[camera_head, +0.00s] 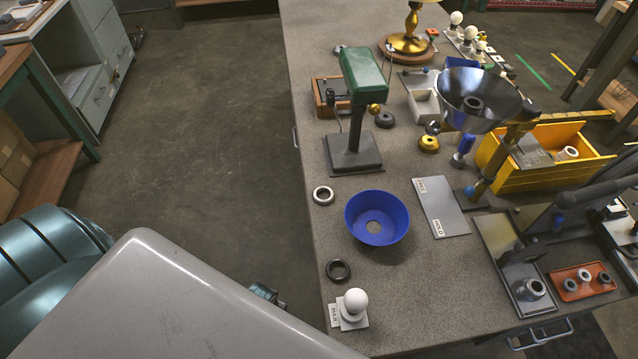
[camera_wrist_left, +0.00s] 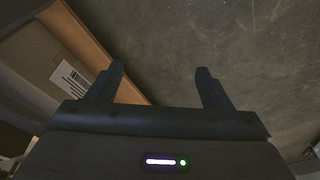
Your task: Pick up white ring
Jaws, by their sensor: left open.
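The white ring (camera_head: 315,196) lies flat on the grey bench near its left edge, left of the blue bowl-shaped shade. A similar black ring (camera_head: 330,269) lies nearer me on the same bench. My left gripper (camera_wrist_left: 160,70) is open and empty in the left wrist view, with floor and a cardboard box beyond its fingers. The white ring does not show in that view. I cannot make out the left gripper in the head view. My right gripper is not in view.
A white bulb (camera_head: 355,301) stands at the front edge. A grey label plate (camera_head: 441,207) and yellow bin (camera_head: 520,180) are further right.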

